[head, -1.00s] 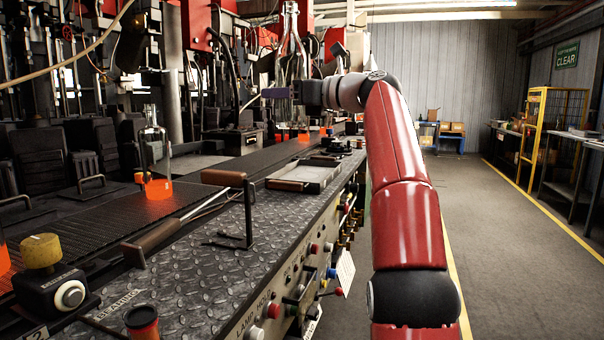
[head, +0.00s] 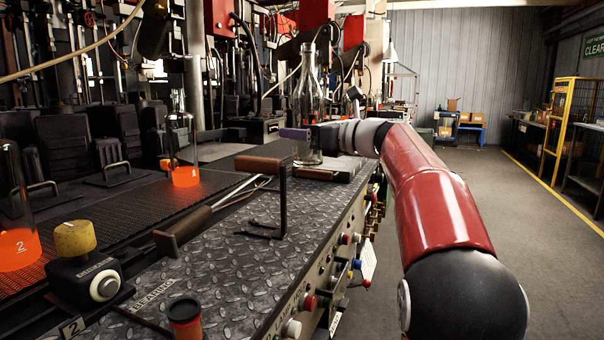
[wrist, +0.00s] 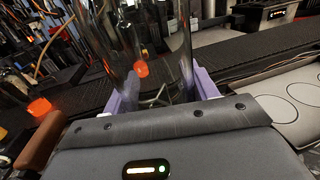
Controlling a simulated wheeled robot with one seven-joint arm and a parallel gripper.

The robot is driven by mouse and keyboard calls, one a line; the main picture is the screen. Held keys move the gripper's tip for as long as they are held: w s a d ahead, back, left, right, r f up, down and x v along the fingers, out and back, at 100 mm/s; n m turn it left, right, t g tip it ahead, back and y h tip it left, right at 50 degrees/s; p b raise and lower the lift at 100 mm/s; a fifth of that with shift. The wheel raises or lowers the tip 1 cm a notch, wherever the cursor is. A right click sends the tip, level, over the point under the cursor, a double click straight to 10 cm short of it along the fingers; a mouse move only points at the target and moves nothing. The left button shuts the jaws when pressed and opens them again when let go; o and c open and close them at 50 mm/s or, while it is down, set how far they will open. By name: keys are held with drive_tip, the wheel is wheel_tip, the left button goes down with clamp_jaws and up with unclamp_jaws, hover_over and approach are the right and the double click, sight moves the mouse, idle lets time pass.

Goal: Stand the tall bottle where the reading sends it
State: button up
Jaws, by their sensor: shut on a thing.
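My gripper (head: 300,133) has purple fingers and is shut on the tall clear glass bottle (head: 309,90). The bottle is upright, with its neck up and its base near the shallow tray (head: 312,173) on the bench. I cannot tell whether the base touches the tray. In the wrist view the glass (wrist: 135,35) is between the fingers, and its top and base are out of frame. The tray shows at the right there, with outlined circles (wrist: 309,92). No reading is legible.
The aisle at right is clear.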

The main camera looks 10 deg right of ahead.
wheel_tip(320, 180, down, 8)
drive_tip(key=shift+f+b, duration=0.25)
drive_tip(key=shift+b, duration=0.65)
drive_tip(key=shift+f, duration=0.2)
drive_tip(key=o, duration=1.4)
drive_tip(key=shift+r, duration=0.2)
drive_tip(key=v, duration=1.2)
drive_tip(key=shift+f+b, duration=0.1)
drive_tip(key=shift+b, duration=0.3)
